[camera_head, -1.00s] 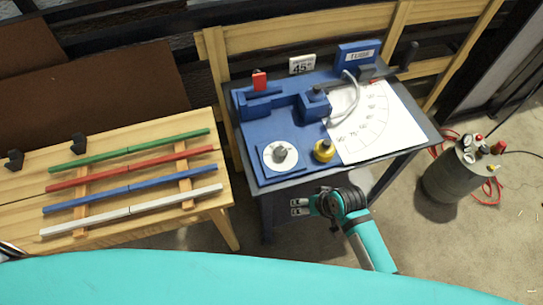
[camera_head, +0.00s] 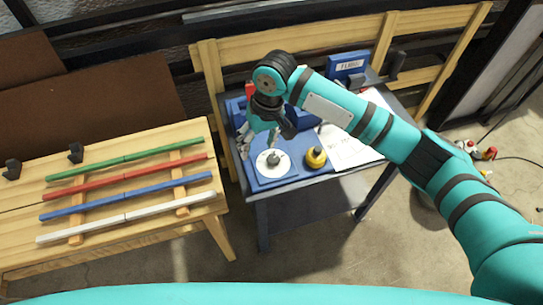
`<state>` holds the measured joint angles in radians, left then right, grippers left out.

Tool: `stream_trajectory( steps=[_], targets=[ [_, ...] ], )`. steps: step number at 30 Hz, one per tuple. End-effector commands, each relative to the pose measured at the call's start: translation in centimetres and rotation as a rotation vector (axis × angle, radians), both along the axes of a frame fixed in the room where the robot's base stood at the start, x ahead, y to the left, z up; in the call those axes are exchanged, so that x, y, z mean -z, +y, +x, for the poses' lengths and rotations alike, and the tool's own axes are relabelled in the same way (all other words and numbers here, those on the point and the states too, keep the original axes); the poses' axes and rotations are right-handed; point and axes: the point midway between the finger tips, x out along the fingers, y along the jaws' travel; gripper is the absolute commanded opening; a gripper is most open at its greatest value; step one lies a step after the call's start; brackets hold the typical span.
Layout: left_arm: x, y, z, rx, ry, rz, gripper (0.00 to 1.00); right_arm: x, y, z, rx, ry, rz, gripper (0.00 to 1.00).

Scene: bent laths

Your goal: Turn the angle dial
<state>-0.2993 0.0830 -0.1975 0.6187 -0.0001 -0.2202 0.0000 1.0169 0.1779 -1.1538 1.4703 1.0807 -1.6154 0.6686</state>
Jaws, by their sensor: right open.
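The angle dial (camera_head: 274,163) is a white disc with a grey knob in its middle, on the front left of the blue bench plate. My right gripper (camera_head: 257,146) points down just behind and above the dial. It is open, with grey fingers partly hidden by my wrist, and I see nothing between them. I cannot tell whether a finger touches the knob. The white angle scale sheet (camera_head: 345,150) is partly covered by my right arm, and the 45° sign is hidden. My left gripper is out of view.
A yellow and black knob (camera_head: 316,157) sits close to the right of the dial. A blue labelled block (camera_head: 347,65) stands at the back. Green, red, blue and white laths (camera_head: 125,190) lie on the wooden table at left. A grey canister stands on the floor at right, mostly hidden.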

Motion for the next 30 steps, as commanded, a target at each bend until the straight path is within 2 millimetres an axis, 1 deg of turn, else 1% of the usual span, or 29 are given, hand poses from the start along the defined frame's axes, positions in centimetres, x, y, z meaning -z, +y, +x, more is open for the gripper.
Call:
stream_trajectory(
  steps=[1, 3, 6, 9, 12, 14, 17, 30],
  targets=[
    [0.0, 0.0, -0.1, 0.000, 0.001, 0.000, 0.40, -1.5, -0.9, 1.3, 0.024, -0.009, -0.048, 0.59],
    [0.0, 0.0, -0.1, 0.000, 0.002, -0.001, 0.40, -3.1, -2.1, 2.4, 0.061, -0.005, -0.103, 0.59],
    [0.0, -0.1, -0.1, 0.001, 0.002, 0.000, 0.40, -4.8, -3.3, 3.5, 0.107, -0.002, -0.156, 0.59],
    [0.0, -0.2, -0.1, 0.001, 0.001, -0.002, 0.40, -5.7, -4.0, 4.1, 0.136, -0.001, -0.184, 0.59],
    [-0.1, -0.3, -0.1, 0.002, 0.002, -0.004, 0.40, -5.7, -4.2, 4.2, 0.145, 0.001, -0.193, 0.59],
    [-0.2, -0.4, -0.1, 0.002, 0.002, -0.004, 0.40, -5.1, -4.2, 4.2, 0.145, 0.002, -0.193, 0.59],
    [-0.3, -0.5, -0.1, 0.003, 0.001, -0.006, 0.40, -3.6, -4.2, 4.1, 0.145, 0.003, -0.193, 0.59],
    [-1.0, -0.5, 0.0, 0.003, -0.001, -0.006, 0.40, 5.9, -4.2, 4.1, 0.143, 0.001, -0.192, 0.59]
  ],
)
